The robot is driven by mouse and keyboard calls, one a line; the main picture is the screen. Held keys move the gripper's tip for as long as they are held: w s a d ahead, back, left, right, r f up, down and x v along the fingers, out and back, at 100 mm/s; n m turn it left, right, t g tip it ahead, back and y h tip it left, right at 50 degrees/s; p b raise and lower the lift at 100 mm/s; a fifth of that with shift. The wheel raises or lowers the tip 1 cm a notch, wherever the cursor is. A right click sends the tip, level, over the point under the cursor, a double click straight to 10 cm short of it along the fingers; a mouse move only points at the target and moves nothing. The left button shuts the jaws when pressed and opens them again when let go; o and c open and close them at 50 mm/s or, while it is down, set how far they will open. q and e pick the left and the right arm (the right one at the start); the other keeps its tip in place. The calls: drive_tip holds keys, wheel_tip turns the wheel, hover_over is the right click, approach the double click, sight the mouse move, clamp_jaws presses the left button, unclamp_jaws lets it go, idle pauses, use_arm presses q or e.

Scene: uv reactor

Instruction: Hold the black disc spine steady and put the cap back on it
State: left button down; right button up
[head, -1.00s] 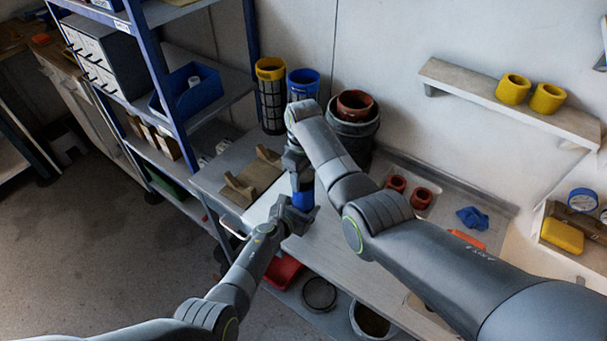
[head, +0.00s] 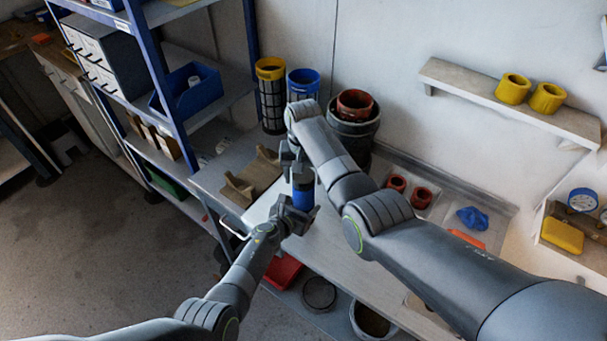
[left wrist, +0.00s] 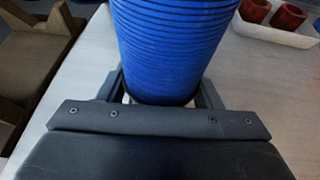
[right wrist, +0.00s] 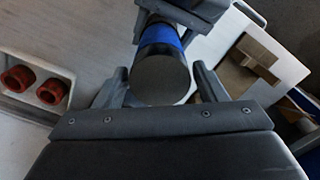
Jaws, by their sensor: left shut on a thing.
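A blue ribbed cylinder (left wrist: 178,45) stands in my left gripper (head: 298,208), which is shut on its lower end. In the head view the blue cylinder (head: 303,196) shows between my two grippers, with a dark band at its top. In the right wrist view a round dark end face (right wrist: 160,79) tops the blue body (right wrist: 159,36). I cannot tell whether that face is the cap or the spine's end. My right gripper (right wrist: 160,85) is open, with its fingers on both sides of the dark face and a gap at the right. The inner spine is hidden.
A brown cradle (head: 252,178) lies left on the bench. Yellow-rimmed (head: 271,95) and blue-rimmed (head: 303,85) mesh baskets and a dark bucket (head: 350,130) stand behind. Red rings (head: 420,197) in a tray and a blue cloth (head: 472,218) lie right. The blue shelf rack bounds the left.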

drive_tip(key=shift+o, duration=1.1)
wheel_tip(320, 180, up, 12)
use_arm(q)
drive_tip(key=shift+c, duration=1.8)
unclamp_jaws()
use_arm(e)
drive_tip(key=shift+r, duration=0.1)
